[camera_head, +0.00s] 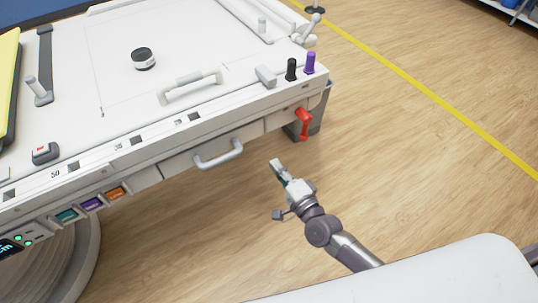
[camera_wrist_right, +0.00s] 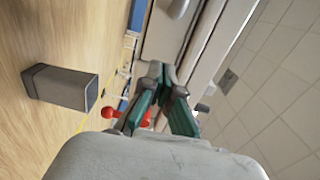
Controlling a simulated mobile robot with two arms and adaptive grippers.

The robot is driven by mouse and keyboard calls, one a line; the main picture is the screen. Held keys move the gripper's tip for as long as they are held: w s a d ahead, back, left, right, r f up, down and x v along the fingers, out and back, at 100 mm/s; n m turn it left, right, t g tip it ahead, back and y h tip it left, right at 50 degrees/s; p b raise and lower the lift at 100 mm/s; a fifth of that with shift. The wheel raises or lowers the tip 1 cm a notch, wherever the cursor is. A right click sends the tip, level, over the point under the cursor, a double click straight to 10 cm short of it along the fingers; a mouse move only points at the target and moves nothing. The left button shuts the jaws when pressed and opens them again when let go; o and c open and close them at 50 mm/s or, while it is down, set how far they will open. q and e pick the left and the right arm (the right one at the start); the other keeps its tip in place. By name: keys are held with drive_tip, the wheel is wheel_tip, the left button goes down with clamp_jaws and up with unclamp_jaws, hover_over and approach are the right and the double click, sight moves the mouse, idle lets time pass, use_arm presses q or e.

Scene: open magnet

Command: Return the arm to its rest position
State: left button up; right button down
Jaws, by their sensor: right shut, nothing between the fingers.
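My right arm reaches in from the bottom right in the head view. Its gripper (camera_head: 277,168) is shut and empty, held over the wooden floor in front of the white machine. The tips are apart from the drawer handle (camera_head: 219,155), to its right. In the right wrist view the gripper's green-padded fingers (camera_wrist_right: 164,78) point toward the white machine front. My left gripper is not in the head view.
The white machine (camera_head: 140,90) fills the upper left, with a top handle (camera_head: 190,86), a black knob (camera_head: 291,69), a purple knob (camera_head: 310,62) and a red lever (camera_head: 304,123) at its right corner. Open wooden floor (camera_head: 420,150) lies to the right.

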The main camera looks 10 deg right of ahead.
drive_tip(key=shift+v, duration=0.95)
drive_tip(key=s+d+f+n+g+h+p, duration=0.1)
drive_tip(key=s+d+f+n+g, duration=0.2)
drive_tip(key=f, duration=0.6)
drive_tip(key=s+d+f+n+g+h+p, duration=0.1)
drive_tip(key=s+f+n+g, duration=0.15)
drive_tip(key=s+f, duration=0.45)
drive_tip(key=s+d+f+n+g+h+p, duration=0.1)
drive_tip(key=s+d+f+n+g, duration=0.2)
drive_tip(key=f, duration=0.7)
drive_tip(key=s+d+f+n+g+h+p, duration=0.1)
drive_tip(key=s+f+n+g, duration=0.3)
drive_tip(key=s, duration=1)
drive_tip(key=s+d+f+n+g+h+p, duration=0.1)
drive_tip(key=s+f, duration=0.6)
drive_tip(key=s, duration=0.7)
drive_tip(key=d+n+g, duration=0.1)
drive_tip(key=n+g, duration=0.1)
drive_tip(key=n, duration=0.1)
drive_tip(key=shift+f+g+h, duration=0.3)
drive_tip(key=shift+f+g, duration=0.05)
drive_tip(key=shift+f, duration=0.05)
drive_tip(key=shift+w+n, duration=0.1)
drive_tip(key=shift+n, duration=0.15)
